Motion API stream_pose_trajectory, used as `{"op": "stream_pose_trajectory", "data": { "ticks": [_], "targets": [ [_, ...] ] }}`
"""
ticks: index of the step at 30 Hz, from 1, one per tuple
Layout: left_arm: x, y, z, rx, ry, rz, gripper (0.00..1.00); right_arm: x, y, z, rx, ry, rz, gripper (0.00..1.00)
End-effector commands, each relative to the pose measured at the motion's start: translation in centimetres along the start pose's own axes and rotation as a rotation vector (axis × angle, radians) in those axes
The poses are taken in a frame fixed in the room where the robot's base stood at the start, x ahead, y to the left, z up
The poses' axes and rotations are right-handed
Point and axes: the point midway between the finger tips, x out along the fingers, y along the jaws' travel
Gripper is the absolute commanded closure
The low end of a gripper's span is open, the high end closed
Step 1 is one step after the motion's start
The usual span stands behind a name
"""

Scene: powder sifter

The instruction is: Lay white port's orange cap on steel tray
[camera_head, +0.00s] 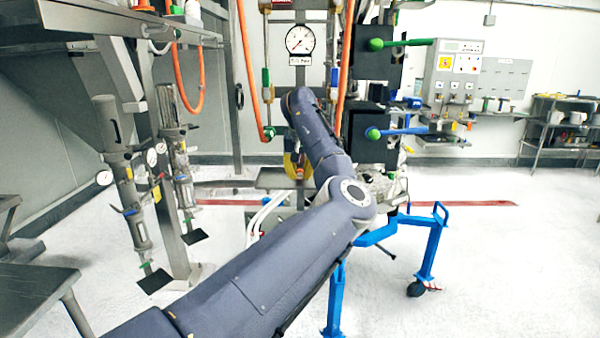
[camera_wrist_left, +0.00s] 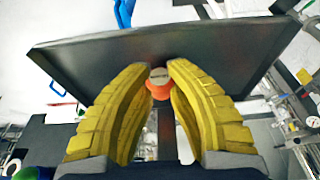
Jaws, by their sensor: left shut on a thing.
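The orange cap (camera_wrist_left: 160,93) is between the yellow fingertips of my left gripper (camera_wrist_left: 158,78) in the left wrist view, with a grey round part at its top. My left gripper is shut on it. A dark grey metal plate, which looks like the steel tray (camera_wrist_left: 235,48), lies right by the fingertips; I cannot tell whether the cap touches it. In the head view the yellow fingers (camera_head: 297,165) of my left gripper show small beside the tray (camera_head: 270,178), partly behind my arm. I cannot make out the white port. My right gripper is not in view.
A blue wheeled frame (camera_head: 430,245) stands right of my arm. An orange hose (camera_head: 250,75) hangs near the gauge (camera_head: 300,40). Steel cylinders (camera_head: 120,170) stand at the left.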

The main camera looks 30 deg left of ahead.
Motion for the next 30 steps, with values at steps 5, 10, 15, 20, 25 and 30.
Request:
{"op": "stream_pose_trajectory", "data": {
  "ticks": [5, 10, 15, 20, 25, 30],
  "targets": [
    [0.0, 0.0, 0.0, 0.0, 0.0, 0.0, 1.0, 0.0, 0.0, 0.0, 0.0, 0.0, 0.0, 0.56],
    [0.0, 0.0, 0.0, 0.0, 0.0, 0.0, 0.71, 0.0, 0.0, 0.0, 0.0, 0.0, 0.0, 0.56],
    [0.0, 0.0, 0.0, 0.0, 0.0, 0.0, 0.56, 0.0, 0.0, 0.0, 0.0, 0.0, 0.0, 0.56],
    [0.0, 0.0, 0.0, 0.0, 0.0, 0.0, 0.56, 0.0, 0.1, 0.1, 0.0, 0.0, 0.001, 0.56],
    [-0.8, 0.1, -0.1, -0.001, 0.002, 0.002, 0.56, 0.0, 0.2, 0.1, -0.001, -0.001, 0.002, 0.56],
    [-3.3, 0.0, -0.1, -0.001, 0.004, 0.002, 0.56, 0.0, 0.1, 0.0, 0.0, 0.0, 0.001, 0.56]
  ]
}}
